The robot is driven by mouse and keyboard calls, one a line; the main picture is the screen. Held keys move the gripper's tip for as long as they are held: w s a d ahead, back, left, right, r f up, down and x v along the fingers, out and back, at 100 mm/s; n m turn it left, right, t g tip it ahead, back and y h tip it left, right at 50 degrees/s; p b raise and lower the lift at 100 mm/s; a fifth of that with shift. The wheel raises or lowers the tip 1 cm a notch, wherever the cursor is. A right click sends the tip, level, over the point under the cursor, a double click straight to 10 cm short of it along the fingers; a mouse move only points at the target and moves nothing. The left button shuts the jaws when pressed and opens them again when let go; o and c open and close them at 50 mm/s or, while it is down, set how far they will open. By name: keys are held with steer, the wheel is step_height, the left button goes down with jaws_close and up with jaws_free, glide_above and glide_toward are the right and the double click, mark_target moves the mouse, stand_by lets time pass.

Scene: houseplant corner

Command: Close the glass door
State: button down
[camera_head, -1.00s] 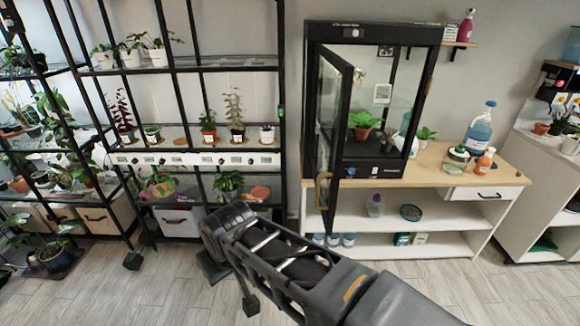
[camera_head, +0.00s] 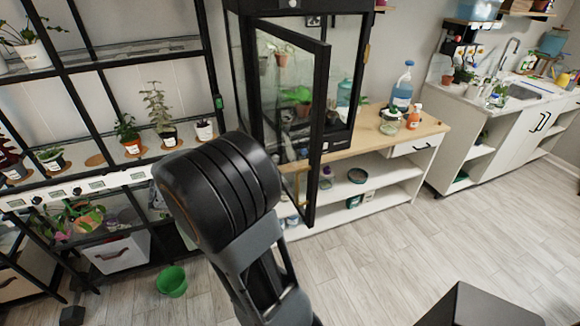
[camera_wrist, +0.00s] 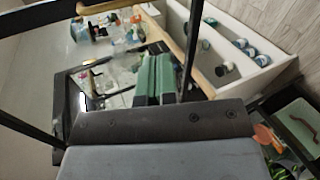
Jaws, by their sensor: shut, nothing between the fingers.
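The glass door (camera_head: 321,120) has a black frame and stands open in the head view. It is swung out from the front of the black glass cabinet (camera_head: 238,65), towards me. Plants show through the glass. My gripper is hidden behind my arm's thick black joint in the head view. In the wrist view my gripper (camera_wrist: 157,62) shows as green-padded fingers, shut and empty. Black frame bars and glass surround it there; I cannot tell whether it touches the door.
A black plant rack (camera_head: 75,45) stands left. A green pot (camera_head: 172,281) is on the floor. The floor at right is clear.

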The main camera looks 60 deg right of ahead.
steer(key=w+d+m+g+h, duration=0.1)
steer(key=w+d+g+h, duration=0.1)
steer(key=d+h, duration=0.15)
steer(key=p, duration=0.4)
glide_toward(298, 165)
steer(key=shift+h, duration=0.25)
steer(key=x, duration=0.5)
steer(key=shift+s+d, duration=0.15)
steer(key=shift+s, duration=0.3)
steer(key=shift+p+x, duration=0.45)
steer(key=shift+x, duration=0.45)
steer(key=shift+f, duration=0.1)
steer(key=shift+w, duration=0.1)
